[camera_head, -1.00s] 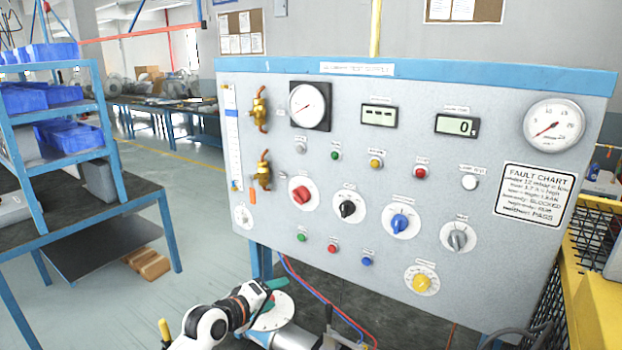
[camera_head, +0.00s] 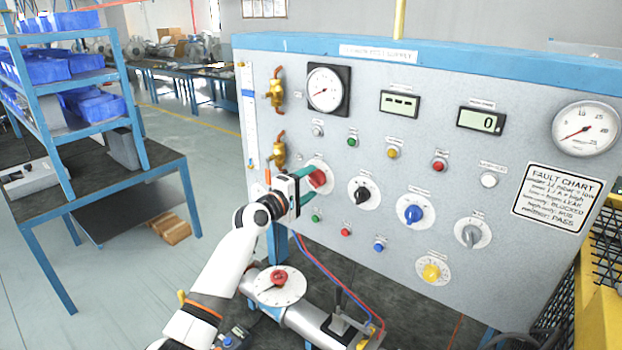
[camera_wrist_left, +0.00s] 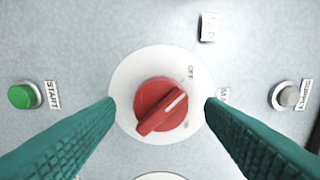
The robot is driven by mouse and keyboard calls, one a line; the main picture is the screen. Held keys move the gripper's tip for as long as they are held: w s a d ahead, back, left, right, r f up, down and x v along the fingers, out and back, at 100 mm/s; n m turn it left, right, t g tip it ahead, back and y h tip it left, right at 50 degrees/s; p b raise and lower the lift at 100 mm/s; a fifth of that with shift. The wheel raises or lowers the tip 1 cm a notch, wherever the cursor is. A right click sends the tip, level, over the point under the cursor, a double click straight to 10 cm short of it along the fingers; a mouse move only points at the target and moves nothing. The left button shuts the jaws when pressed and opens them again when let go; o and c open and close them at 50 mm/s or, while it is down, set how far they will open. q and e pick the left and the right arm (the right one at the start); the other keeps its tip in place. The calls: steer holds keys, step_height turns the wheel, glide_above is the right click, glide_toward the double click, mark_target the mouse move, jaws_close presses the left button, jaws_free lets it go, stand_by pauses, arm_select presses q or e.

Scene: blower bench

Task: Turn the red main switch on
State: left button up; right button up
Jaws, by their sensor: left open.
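The red main switch (camera_head: 318,178) is a red rotary knob on a round white plate, at the left of the grey panel. In the left wrist view the red knob (camera_wrist_left: 161,106) sits near the middle, its white line slanting to upper right, between the OFF mark above and another mark below right. My left gripper (camera_head: 312,179) is at the switch. Its green fingers (camera_wrist_left: 160,112) are open, one on each side of the knob, with gaps to it. Whether the fingertips touch the plate I cannot tell. My right gripper is not seen.
A green START button (camera_wrist_left: 22,96) and a grey button (camera_wrist_left: 286,95) flank the switch in the wrist view. Black (camera_head: 363,194), blue (camera_head: 413,213) and grey (camera_head: 472,235) knobs sit to its right. Brass valves (camera_head: 277,154) are at its upper left. A pipe with a red-handled disc (camera_head: 279,284) lies below.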

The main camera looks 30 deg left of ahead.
arm_select(q)
steer(key=shift+w, duration=0.7)
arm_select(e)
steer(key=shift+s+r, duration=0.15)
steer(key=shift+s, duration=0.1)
arm_select(q)
steer(key=shift+c, duration=0.3)
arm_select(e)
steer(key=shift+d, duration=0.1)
arm_select(q)
steer(key=c, duration=0.9)
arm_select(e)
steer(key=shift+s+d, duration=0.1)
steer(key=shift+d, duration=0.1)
